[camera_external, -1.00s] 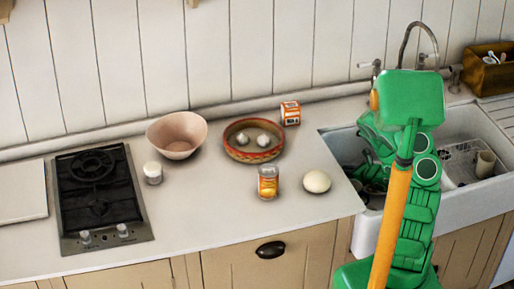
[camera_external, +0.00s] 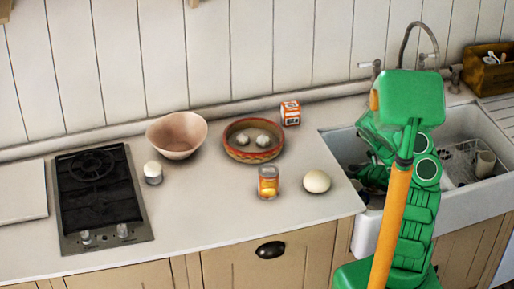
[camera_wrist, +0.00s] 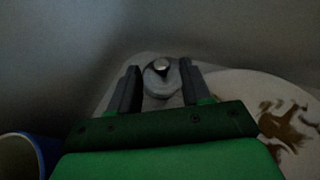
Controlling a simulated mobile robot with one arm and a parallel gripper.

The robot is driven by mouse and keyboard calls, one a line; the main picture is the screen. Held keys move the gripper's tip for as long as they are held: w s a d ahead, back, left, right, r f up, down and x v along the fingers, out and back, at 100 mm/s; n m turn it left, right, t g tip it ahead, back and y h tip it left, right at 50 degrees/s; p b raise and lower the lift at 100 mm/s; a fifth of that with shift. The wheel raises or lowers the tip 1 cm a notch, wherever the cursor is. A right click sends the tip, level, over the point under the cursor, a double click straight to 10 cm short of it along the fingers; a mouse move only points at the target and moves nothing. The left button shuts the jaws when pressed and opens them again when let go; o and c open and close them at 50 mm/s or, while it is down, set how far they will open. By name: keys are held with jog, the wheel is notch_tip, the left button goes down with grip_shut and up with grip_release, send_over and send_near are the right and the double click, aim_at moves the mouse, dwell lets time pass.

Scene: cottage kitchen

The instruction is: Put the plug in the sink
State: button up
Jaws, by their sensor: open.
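The plug (camera_wrist: 161,78) shows in the wrist view as a grey round piece with a shiny metal knob on top. It lies on the sink floor, just beyond and between the fingertips of my gripper (camera_wrist: 159,72). The fingers are apart, one on each side of the plug, and hold nothing. I cannot tell whether the plug is seated in a drain hole. In the external view the white sink (camera_external: 397,228) is at the right, and my green arm reaches down into it. That arm hides the plug and my fingers there.
A pale plate (camera_wrist: 248,88) with brown stains lies close to the right finger. A blue-rimmed cup (camera_wrist: 22,152) is at lower left. A rack (camera_external: 458,166) and a beige cup (camera_external: 485,163) are in the sink's right part. The tap (camera_external: 421,28) rises behind my arm.

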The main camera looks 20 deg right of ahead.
jog(key=v, duration=0.6)
jog(key=shift+s+d+r, duration=0.15)
jog(key=shift+s+d, duration=0.05)
jog(key=shift+s, duration=0.05)
jog(key=shift+v, duration=1.55)
